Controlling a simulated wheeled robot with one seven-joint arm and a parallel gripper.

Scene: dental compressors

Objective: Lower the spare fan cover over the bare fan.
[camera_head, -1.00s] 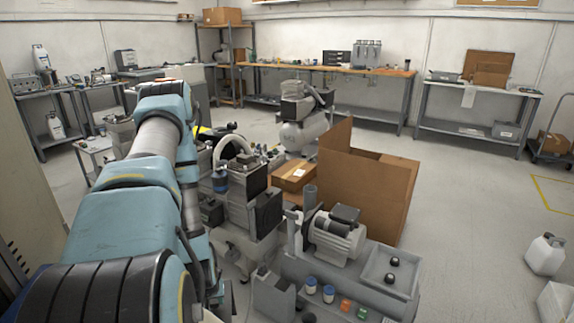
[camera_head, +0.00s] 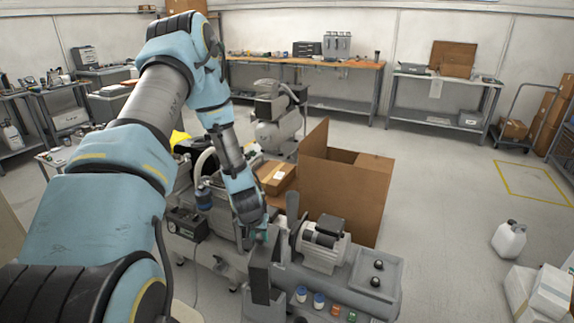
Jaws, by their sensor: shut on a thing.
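My gripper (camera_head: 262,236) points down at the end of my arm, left of the grey motor (camera_head: 322,245). It is shut on a dark grey, upright, box-like piece (camera_head: 260,280), which I take to be the spare fan cover. My arm and gripper partly hide its top. The piece hangs at the left end of the workbench unit (camera_head: 365,300), in front of the compressor machinery. The bare fan is not clearly visible. I cannot tell whether the cover touches anything below it.
A large open cardboard box (camera_head: 345,195) stands behind the motor. A smaller carton (camera_head: 275,177) lies beside it. Blue-and-white jars (camera_head: 318,300) and orange and green pieces line the unit's front. A white jug (camera_head: 509,240) stands on the floor at right, where there is free room.

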